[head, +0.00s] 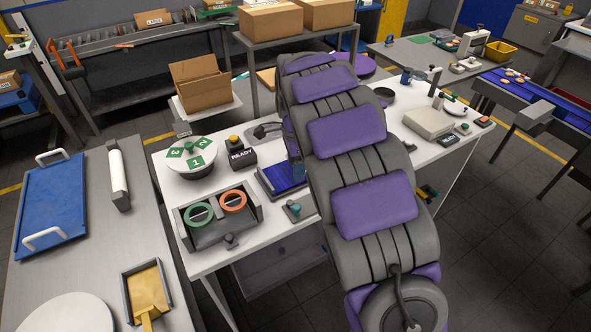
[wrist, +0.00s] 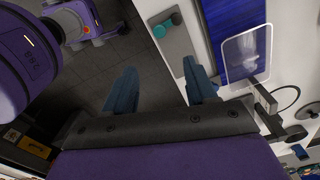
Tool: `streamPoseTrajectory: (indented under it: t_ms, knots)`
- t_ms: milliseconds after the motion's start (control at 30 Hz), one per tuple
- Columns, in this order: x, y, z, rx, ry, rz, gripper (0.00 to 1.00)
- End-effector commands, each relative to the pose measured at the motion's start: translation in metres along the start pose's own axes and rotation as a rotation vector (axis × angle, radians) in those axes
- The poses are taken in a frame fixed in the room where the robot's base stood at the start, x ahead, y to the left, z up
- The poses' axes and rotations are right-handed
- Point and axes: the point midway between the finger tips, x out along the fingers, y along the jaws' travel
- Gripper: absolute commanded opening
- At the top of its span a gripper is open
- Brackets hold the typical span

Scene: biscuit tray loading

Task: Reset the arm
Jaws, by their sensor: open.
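In the wrist view my gripper (wrist: 160,88) shows two blue-teal fingers spread apart with nothing between them. Dark floor and the edge of the white table lie behind the fingertips. In the head view my purple and grey arm stretches over the white table (head: 285,232) and hides much of its middle. The gripper is mostly hidden behind the arm there. A blue pad (head: 280,181) lies on the table left of the arm; in the wrist view it (wrist: 254,40) sits right of the fingers. A teal-knobbed plate (head: 293,210) is beside it.
The white table also holds a numbered turntable (head: 190,147), a READY box (head: 241,157) and a grey holder with rings (head: 218,221). A blue tray (head: 50,205) with white handles lies on the left bench. A conveyor (head: 520,92) stands at right. Open floor lies at lower right.

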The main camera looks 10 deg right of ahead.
Motion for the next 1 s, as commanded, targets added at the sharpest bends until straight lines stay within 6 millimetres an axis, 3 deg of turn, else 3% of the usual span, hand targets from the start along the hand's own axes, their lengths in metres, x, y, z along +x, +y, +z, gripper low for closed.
streamPoseTrajectory:
  t_ms: [567,767,1000]
  knots:
    - [-0.006,0.008,-0.002,-0.026,0.003,0.001,0.56]
    - [-0.032,0.056,-0.01,-0.186,0.017,0.015,0.56]
    - [-0.058,0.137,-0.016,-0.466,0.011,0.049,0.56]
